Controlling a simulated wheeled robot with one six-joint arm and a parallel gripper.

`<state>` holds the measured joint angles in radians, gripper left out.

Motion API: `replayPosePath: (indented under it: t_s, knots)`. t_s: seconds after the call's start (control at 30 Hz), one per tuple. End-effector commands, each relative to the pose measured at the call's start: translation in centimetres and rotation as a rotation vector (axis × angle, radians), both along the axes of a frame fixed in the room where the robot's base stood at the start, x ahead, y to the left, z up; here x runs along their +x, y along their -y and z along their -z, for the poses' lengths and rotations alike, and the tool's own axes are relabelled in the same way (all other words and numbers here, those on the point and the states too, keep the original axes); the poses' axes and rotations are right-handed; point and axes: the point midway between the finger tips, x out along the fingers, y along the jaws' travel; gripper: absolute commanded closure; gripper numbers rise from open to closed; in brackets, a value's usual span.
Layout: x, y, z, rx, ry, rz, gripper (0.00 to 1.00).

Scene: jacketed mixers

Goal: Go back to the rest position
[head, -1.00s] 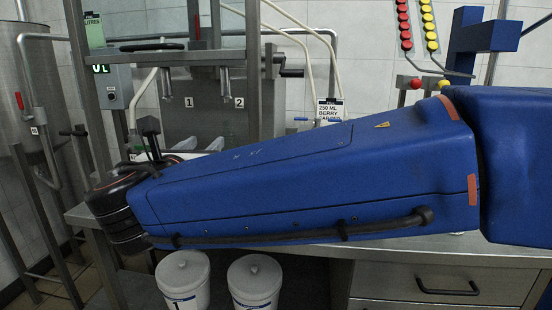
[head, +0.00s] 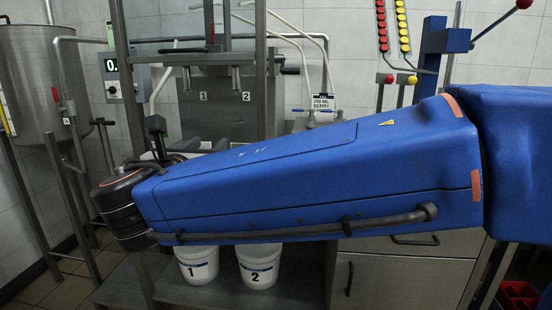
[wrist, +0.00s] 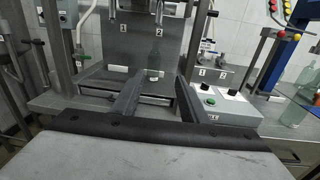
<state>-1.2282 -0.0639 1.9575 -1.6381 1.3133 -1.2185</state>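My gripper (wrist: 160,88) shows in the wrist view with its two dark fingers spread wide apart and nothing between them. It points toward the two-nozzle filling station (wrist: 128,55). In the head view my blue arm stretches leftward across the picture, and the gripper's fingers are hidden there. A faint clear bottle (wrist: 153,62) appears to stand under position 2 of the station, beyond the fingers.
A steel tank (head: 45,85) stands at the left. White buckets 1 (head: 197,266) and 2 (head: 258,268) sit on the lower shelf. A control box (wrist: 218,104) and a clear bottle (wrist: 296,108) are on the worktop at right. A red crate (head: 517,295) is low at right.

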Motion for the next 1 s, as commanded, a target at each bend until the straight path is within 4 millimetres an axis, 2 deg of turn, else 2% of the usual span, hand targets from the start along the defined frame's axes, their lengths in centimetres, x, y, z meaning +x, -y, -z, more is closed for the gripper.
replayPosePath:
  t_s: [0.27, 0.47, 0.57, 0.77, 0.9, 1.0]
  knots:
    - [1.6, 4.1, 1.4, 0.082, -0.058, 0.067, 0.60]
    - [2.8, 8.7, 3.1, 0.181, -0.121, 0.143, 0.60]
    - [3.3, 11.7, 4.2, 0.251, -0.157, 0.197, 0.60]
    - [3.6, 20.3, 7.7, 0.473, -0.250, 0.367, 0.60]
    - [2.6, 26.3, 10.6, 0.662, -0.303, 0.507, 0.60]
    - [1.3, 30.0, 12.7, 0.802, -0.330, 0.609, 0.60]
